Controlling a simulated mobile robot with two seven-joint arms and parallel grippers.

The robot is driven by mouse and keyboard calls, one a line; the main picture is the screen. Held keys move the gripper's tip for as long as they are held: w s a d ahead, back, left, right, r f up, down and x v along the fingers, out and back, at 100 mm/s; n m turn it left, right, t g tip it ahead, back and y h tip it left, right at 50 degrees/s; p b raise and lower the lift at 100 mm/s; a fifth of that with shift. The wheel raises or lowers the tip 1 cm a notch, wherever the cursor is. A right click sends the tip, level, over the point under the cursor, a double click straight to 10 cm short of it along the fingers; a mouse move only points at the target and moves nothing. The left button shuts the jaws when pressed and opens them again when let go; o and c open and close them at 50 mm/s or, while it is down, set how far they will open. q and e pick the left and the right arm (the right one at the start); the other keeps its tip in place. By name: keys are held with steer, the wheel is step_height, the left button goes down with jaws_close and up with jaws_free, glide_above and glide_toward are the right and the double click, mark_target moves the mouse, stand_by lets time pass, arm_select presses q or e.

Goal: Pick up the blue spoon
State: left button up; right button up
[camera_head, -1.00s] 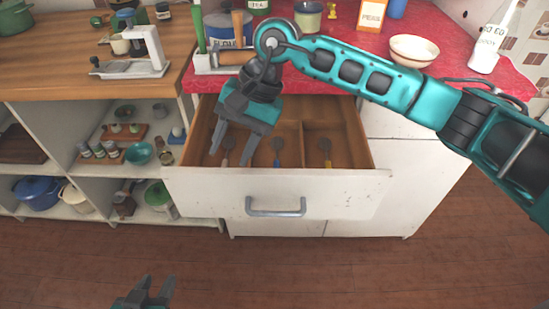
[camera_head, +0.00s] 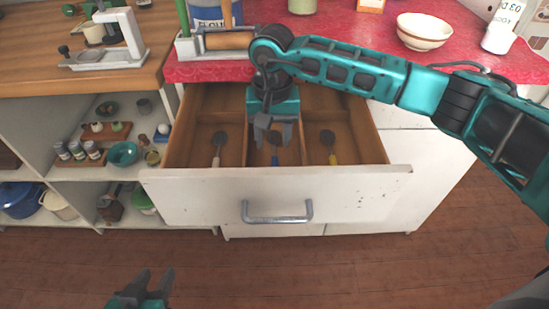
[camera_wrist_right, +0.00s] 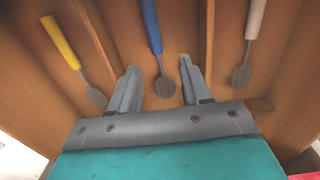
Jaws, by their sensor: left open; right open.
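The blue spoon (camera_head: 275,161) lies in the middle compartment of the open drawer (camera_head: 190,196), its blue handle toward the drawer front. In the right wrist view the blue spoon (camera_wrist_right: 152,28) has a grey metal head lying between the fingertips as seen from there. My right gripper (camera_head: 272,141) is open and empty, pointing down over the middle compartment and partly hiding the spoon in the head view. Its two fingers also show in the right wrist view (camera_wrist_right: 158,70). My left gripper (camera_head: 155,279) is open and empty, low in front of the cabinet.
A white-handled utensil (camera_head: 216,158) lies in the left compartment and a yellow-handled one (camera_head: 331,155) in the right. Wooden dividers separate them. The red counter (camera_head: 330,45) behind holds a rolling pin (camera_head: 229,40) and a bowl (camera_head: 424,31).

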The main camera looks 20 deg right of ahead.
mark_target(274, 156)
step_height(274, 156, down, 5)
steer(key=shift+s+d+r, duration=0.1)
steer(key=shift+s, duration=0.05)
jaws_close()
stand_by(0.4)
